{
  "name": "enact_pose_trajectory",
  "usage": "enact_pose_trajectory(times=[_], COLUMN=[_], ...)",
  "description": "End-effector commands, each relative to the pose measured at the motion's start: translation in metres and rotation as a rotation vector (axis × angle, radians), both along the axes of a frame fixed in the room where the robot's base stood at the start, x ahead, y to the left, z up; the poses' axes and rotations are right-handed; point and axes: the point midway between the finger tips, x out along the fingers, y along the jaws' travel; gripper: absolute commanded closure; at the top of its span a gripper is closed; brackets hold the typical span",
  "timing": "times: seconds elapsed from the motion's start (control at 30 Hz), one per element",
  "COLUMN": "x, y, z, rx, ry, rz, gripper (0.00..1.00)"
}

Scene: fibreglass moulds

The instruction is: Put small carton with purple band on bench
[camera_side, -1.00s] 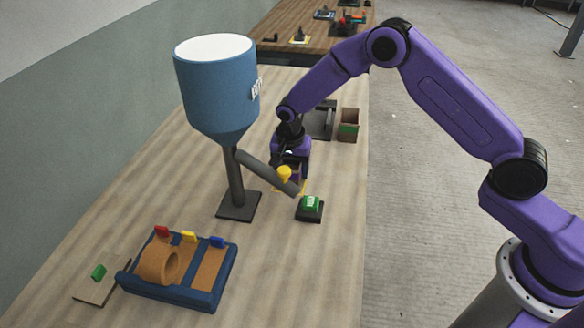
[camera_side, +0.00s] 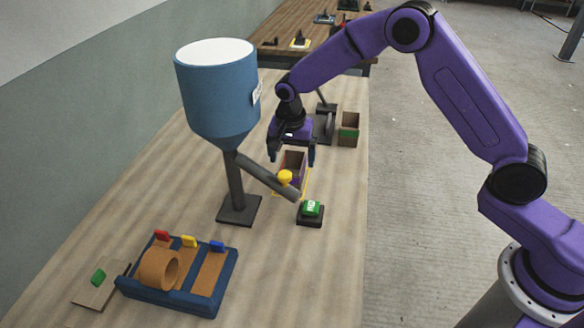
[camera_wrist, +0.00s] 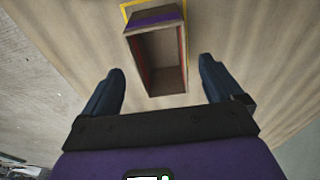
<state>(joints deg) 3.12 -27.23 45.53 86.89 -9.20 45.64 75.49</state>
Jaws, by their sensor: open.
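A blue hopper (camera_side: 218,95) on a post stands left of the carton, its grey spout (camera_side: 262,172) close by. A green button (camera_side: 311,209) sits in front. A green-banded carton (camera_side: 348,130) stands behind right. A blue tray (camera_side: 180,292) with a tape roll lies front left.

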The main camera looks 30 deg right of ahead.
Motion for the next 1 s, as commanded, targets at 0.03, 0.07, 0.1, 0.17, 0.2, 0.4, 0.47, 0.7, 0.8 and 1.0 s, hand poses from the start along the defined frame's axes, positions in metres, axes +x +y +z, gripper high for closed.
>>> enact_pose_trajectory(times=[0.03,0.07,0.1,0.17,0.2,0.4,0.47,0.7,0.8,1.0], x=[0.000,0.000,-0.001,-0.002,-0.002,-0.004,-0.004,-0.006,-0.016,-0.069], y=[0.002,0.003,0.003,0.004,0.005,0.006,0.006,0.007,0.009,0.016], z=[0.011,0.017,0.024,0.034,0.039,0.054,0.056,0.058,0.064,0.090], rx=[0.002,0.002,0.002,0.003,0.003,0.002,0.002,0.002,0.002,0.002], ry=[-0.005,-0.005,-0.005,-0.004,-0.004,-0.002,-0.002,-0.002,0.003,0.022], rz=[0.002,0.002,0.002,0.002,0.002,0.000,0.000,0.011,0.062,0.343], gripper=[0.07,0.07,0.07,0.07,0.07,0.07,0.07,0.07,0.07,0.07])
